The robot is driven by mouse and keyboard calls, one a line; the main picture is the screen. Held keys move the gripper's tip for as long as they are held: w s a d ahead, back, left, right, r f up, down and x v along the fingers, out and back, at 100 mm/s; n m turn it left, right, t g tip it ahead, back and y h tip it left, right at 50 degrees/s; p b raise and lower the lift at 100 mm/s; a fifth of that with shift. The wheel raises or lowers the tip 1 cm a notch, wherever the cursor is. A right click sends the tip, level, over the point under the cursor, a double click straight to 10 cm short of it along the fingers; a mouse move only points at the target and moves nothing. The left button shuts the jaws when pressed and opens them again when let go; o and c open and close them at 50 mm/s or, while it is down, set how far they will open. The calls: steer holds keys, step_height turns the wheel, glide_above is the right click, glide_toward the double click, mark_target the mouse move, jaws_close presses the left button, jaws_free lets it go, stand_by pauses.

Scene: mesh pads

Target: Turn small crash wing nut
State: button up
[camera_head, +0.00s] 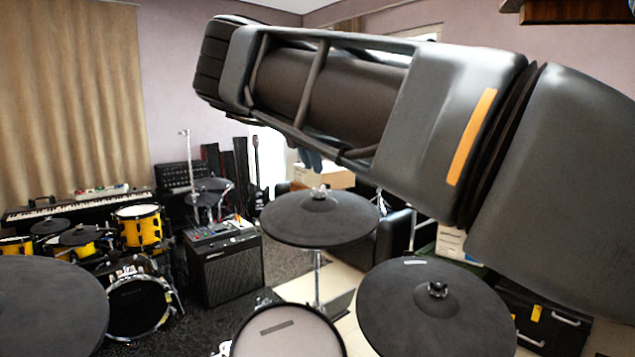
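A black cymbal pad (300,228) stands on a silver stand near the middle, with a small metal wing nut (319,190) on top at its centre. A second black cymbal pad (400,305) is lower and nearer at the right, with a dark wing nut (437,288) at its centre. I cannot tell from the picture which pad is the small crash. My arm spans the upper right, above both pads. I cannot make out my gripper. A small dark blue shape (311,158) shows below my arm, and I cannot tell what it is.
Another black pad (45,308) fills the lower left, and a drum pad (288,335) is at the bottom. Behind are an amplifier (228,268), a yellow drum kit (138,228), a keyboard (75,205) and a cardboard box (328,178). A dark case (545,320) is at lower right.

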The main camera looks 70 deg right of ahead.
mark_target(319, 192)
steer(key=p+x, duration=0.1)
steer(key=x, duration=0.5)
steer(key=shift+d+f, duration=0.15)
steer(key=shift+f, duration=0.2)
steer(key=shift+s, duration=0.1)
steer(key=shift+c, duration=0.3)
jaws_close()
